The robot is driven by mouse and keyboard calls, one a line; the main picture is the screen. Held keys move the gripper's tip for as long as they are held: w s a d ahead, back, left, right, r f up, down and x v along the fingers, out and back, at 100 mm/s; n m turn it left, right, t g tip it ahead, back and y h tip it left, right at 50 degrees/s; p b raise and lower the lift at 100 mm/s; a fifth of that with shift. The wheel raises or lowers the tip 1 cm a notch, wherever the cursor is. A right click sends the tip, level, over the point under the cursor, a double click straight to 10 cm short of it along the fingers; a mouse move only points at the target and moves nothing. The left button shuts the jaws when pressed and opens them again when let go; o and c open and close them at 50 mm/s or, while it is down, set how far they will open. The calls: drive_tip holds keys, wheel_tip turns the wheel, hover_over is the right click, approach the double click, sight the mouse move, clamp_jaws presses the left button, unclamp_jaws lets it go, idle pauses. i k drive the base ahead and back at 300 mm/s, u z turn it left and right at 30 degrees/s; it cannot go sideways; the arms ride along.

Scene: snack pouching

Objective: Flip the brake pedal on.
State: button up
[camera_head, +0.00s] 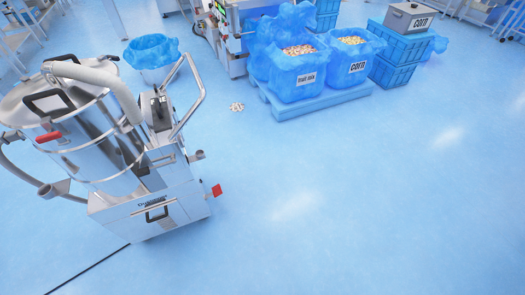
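A wheeled industrial vacuum (165,205) with a steel drum (90,150) stands at the left. A small red pedal (216,190) sticks out low on the right side of its base, near the floor. It looks like the brake pedal; whether it is on or off cannot be told at this size. Another red part, a lever or latch (48,137), sits on the drum's upper left side. My gripper and arm are not in view.
Bins lined in blue plastic, marked trail mix (306,79) and corn (357,69), stand on a blue pallet (320,103) at the back. A small spill (237,107) lies near them. Another lined bin (152,55) is behind the vacuum. The floor (350,210) right of the pedal is clear.

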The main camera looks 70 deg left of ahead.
sight(217, 190)
drive_tip(key=u, duration=2.45)
drive_tip(key=k, duration=0.65)
drive_tip(key=z, duration=0.65)
drive_tip(key=i, duration=0.55)
drive_tip(key=u, duration=0.55)
drive_tip(key=i, duration=1)
drive_tip(key=u, duration=1.15)
drive_tip(key=i, duration=0.3)
drive_tip(key=u, duration=0.35)
